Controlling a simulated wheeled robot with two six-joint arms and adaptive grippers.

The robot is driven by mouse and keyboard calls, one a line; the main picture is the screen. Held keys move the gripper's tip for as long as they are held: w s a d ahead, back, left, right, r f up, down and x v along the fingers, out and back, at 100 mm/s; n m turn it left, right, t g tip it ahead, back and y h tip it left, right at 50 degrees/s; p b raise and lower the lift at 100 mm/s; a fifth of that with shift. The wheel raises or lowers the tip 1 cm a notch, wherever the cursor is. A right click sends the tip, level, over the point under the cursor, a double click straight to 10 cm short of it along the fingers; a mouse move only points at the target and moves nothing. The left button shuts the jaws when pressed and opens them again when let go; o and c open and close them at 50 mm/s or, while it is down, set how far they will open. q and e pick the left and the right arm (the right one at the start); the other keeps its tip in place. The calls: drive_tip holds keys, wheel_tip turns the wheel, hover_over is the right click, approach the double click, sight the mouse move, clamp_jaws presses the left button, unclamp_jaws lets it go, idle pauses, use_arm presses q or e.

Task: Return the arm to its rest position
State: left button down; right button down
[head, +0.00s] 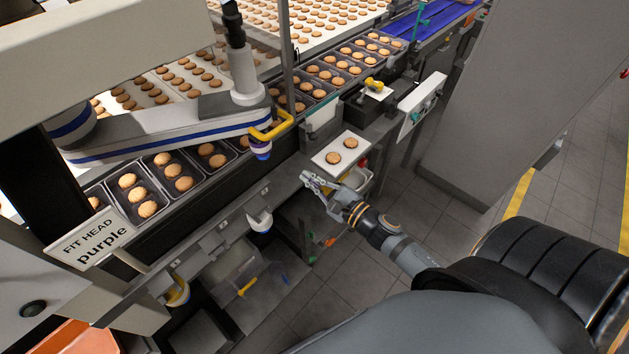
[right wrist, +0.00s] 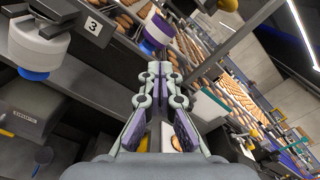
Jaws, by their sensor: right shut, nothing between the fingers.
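My right gripper (head: 318,184) is shut and empty. In the head view it hangs by the front edge of the line, just below and left of a small white board (head: 324,161) with two round biscuits on it. In the right wrist view the two fingers (right wrist: 161,72) are together with nothing between them. My right arm reaches in from the lower right of the head view. My left gripper is in neither view.
Black trays of biscuits (head: 138,189) stand in a row on the conveyor behind. A white-and-blue machine arm (head: 170,135) with a yellow handle spans the left side. A sign (head: 92,237) reads "FIT HEAD purple". A grey cabinet (head: 520,80) stands right; tiled floor lies in front.

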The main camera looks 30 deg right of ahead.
drive_tip(key=shift+s+d, duration=0.3)
drive_tip(key=shift+s, duration=0.35)
drive_tip(key=s+d+f+m+g+h, duration=0.2)
drive_tip(key=s+d+f+m, duration=0.15)
drive_tip(key=f+m, duration=0.65)
drive_tip(key=s+d+f+m+g+h, duration=0.35)
drive_tip(key=f+m, duration=0.45)
drive_tip(key=f, duration=0.4)
drive_tip(key=s+d+f+m+g+h, duration=0.25)
drive_tip(key=d+f+m, duration=0.25)
drive_tip(key=f+m, duration=0.5)
drive_tip(key=s+a+f+m+g, duration=0.2)
drive_tip(key=s+f+m+g, duration=0.2)
drive_tip(key=s+f+m, duration=0.5)
drive_tip(key=s+a+f+m+g+y, duration=0.1)
drive_tip(key=s+a+f+m+g, duration=0.2)
drive_tip(key=s+f+m, duration=0.6)
drive_tip(key=s+m, duration=0.1)
drive_tip(key=s, duration=0.6)
drive_tip(key=shift+s+a+f+g, duration=0.3)
drive_tip(key=shift+a+f+g, duration=0.05)
drive_tip(key=shift+g, duration=0.05)
